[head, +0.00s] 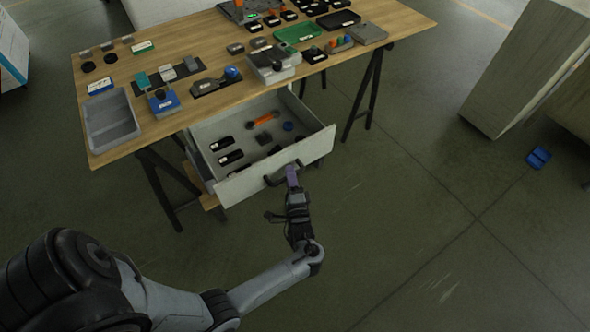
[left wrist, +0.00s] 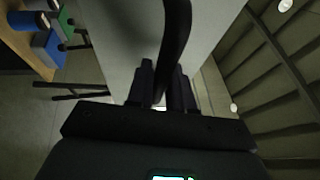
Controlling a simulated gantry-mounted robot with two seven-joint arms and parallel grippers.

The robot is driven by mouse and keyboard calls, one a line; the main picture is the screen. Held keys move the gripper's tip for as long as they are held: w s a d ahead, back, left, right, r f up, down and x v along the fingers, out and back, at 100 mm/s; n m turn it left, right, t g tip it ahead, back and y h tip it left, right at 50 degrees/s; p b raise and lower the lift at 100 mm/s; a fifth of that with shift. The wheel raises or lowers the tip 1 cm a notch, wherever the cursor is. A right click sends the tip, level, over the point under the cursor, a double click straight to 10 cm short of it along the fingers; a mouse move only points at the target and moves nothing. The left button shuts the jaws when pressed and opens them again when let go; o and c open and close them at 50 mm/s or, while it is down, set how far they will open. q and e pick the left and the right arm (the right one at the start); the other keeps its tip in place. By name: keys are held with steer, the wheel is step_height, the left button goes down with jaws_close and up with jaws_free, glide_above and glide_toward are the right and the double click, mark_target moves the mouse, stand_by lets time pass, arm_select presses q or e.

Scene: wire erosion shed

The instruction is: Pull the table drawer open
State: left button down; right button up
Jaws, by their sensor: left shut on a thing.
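The table drawer (head: 278,160) is pulled out from under the wooden table (head: 150,68), with its inside showing in the head view. Its pale front panel faces my left arm. A dark bar handle (head: 270,181) stands out from the panel, and it also shows in the left wrist view (left wrist: 177,40). My left gripper (head: 292,176) is at the handle, shut on it, with the two fingers (left wrist: 161,88) on either side of the bar. Black-cased items, an orange tool and a blue round thing lie in the drawer. My right gripper is not in view.
A grey bin (head: 109,120), small boxes and a green tray (head: 298,32) stand on the tabletop. Black trestle legs (head: 366,95) stand either side of the drawer. A pale cabinet (head: 520,65) and a blue bin (head: 538,157) are at right. The floor before the drawer is clear.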

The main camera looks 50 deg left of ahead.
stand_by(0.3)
arm_select(q)
steer(key=c, duration=1.1)
jaws_free()
